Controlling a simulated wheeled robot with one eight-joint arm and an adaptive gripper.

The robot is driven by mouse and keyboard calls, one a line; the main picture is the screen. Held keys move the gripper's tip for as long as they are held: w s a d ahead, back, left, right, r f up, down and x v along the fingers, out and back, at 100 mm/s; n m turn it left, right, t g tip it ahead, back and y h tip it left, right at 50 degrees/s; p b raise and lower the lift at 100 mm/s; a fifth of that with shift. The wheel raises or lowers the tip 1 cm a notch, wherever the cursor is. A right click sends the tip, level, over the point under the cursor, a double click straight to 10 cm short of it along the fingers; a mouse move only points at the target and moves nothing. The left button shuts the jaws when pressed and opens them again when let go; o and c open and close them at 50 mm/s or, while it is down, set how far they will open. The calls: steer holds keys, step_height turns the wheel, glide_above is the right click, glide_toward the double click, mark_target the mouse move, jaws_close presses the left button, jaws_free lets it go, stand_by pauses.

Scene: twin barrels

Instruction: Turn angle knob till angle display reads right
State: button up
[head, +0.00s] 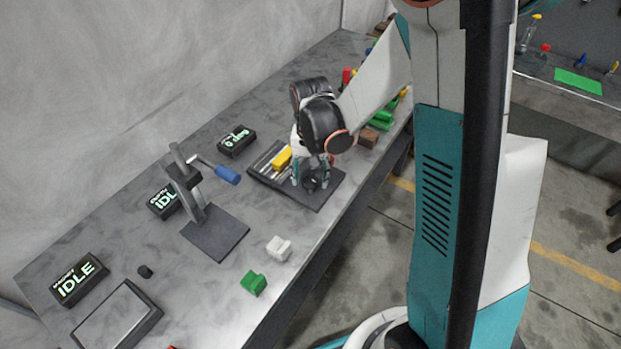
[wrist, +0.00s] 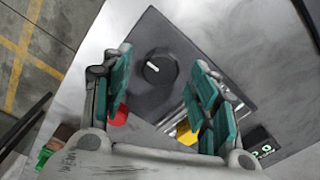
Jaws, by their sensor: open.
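The angle knob (wrist: 153,75) is a round black dial with a short white mark, set on a dark plate (wrist: 150,35). My gripper (wrist: 161,62) is open, with its teal-padded fingers on either side of the knob in the wrist view. I cannot tell if the fingers touch it. In the head view my gripper (head: 312,172) is low over the front part of the dark fixture plate (head: 321,198). The angle display (head: 237,140) is a black box behind the fixture and appears to read "0 deg". It partly shows in the wrist view (wrist: 262,152), its digits unclear.
A yellow block (head: 282,157) lies on the fixture's rails beside my gripper. A clamp stand (head: 198,205) with a blue handle (head: 228,175), white (head: 279,249) and green (head: 254,284) blocks, and two "IDLE" displays are on the left. Several coloured blocks crowd the far end.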

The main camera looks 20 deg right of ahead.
steer(key=shift+f, duration=0.5)
steer(key=c, duration=1.1)
steer(key=shift+o, duration=0.2)
steer(key=shift+n, duration=0.4)
